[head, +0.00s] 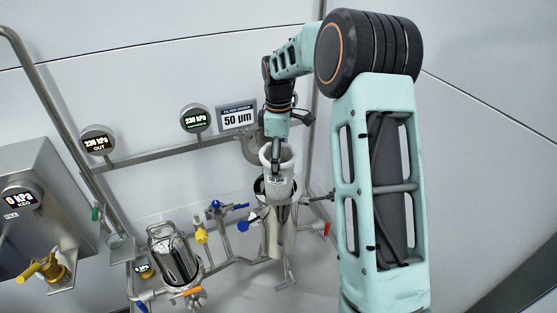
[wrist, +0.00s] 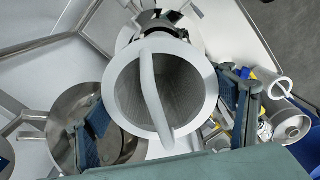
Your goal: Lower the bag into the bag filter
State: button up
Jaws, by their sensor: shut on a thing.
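The bag (head: 277,181) is white with a stiff round rim, and it hangs roughly upright below my gripper (head: 275,138). In the wrist view I look down through its white ring (wrist: 112,82), crossed by a curved white handle, into a grey interior. My gripper (wrist: 168,118) has its fingers on either side of the ring and is shut on the bag. The bag filter (head: 279,232) is a steel cylinder directly below. The bag's lower part is at its dark-rimmed mouth; I cannot tell how deep it reaches.
A steel vessel with a wire handle (head: 175,258) stands to the left. Pipes with a blue valve handle (head: 243,226) and a yellow one (head: 200,232) run close by. Gauges and a "50 µm" sign (head: 237,117) are on the wall behind. A steel bowl-like part (wrist: 66,108) lies beside the bag.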

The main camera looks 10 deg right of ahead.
jog(key=shift+f+b, duration=1.2)
jog(key=shift+f, duration=1.1)
dwell(0.5)
jog(key=shift+f+b, duration=1.45)
jog(key=shift+f, duration=1.25)
dwell(0.4)
jog(key=o, duration=2)
jog(key=shift+f, duration=0.1)
jog(key=shift+r+p, duration=2.3)
jog(key=shift+r, duration=1.25)
